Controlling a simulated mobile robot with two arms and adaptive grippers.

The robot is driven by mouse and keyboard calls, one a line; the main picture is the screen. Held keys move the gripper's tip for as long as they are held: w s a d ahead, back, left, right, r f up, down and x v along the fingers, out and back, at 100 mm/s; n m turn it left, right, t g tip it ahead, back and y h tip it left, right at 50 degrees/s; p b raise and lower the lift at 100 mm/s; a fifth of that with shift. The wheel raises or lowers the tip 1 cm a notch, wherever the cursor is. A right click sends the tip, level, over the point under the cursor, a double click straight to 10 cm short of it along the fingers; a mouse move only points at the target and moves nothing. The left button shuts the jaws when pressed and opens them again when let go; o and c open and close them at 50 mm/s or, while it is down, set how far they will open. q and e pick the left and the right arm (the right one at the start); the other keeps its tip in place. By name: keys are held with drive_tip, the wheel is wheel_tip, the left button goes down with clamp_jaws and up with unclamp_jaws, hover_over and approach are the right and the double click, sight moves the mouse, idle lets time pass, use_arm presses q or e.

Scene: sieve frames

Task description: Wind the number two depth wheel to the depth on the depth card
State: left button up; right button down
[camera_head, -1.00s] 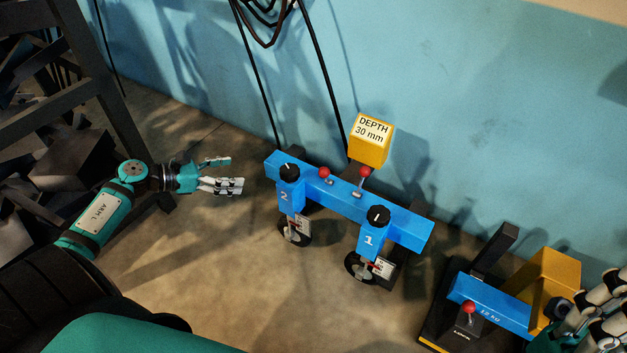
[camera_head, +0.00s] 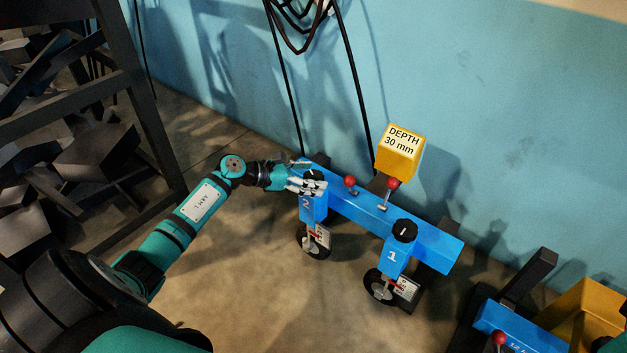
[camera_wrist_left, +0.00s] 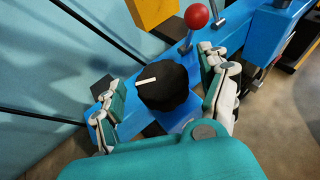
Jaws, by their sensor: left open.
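The blue frame (camera_head: 358,207) carries two posts with black knobs, marked 2 and 1. The number two knob (camera_wrist_left: 165,87) is black with a white pointer line. My left gripper (camera_head: 305,175) is open, with one finger on each side of this knob; I cannot tell whether they touch it. In the head view the fingers partly cover the knob. A depth wheel (camera_head: 313,240) with a small white scale and red pointer hangs below post 2; its reading is too small to tell. The yellow depth card (camera_head: 402,146) reads "DEPTH 30 mm". My right gripper is not in view.
Red-topped levers (camera_head: 350,182) stand on the frame between the knobs. The number one knob (camera_head: 404,230) is to the right. Another blue bar with a red lever (camera_head: 499,338) and a yellow block (camera_head: 590,300) are at lower right. Cables (camera_head: 287,85) hang behind.

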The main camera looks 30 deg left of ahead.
use_arm(q)
drive_tip(key=shift+w+d+f, duration=0.15)
drive_tip(key=shift+w+d, duration=0.1)
drive_tip(key=shift+w, duration=0.15)
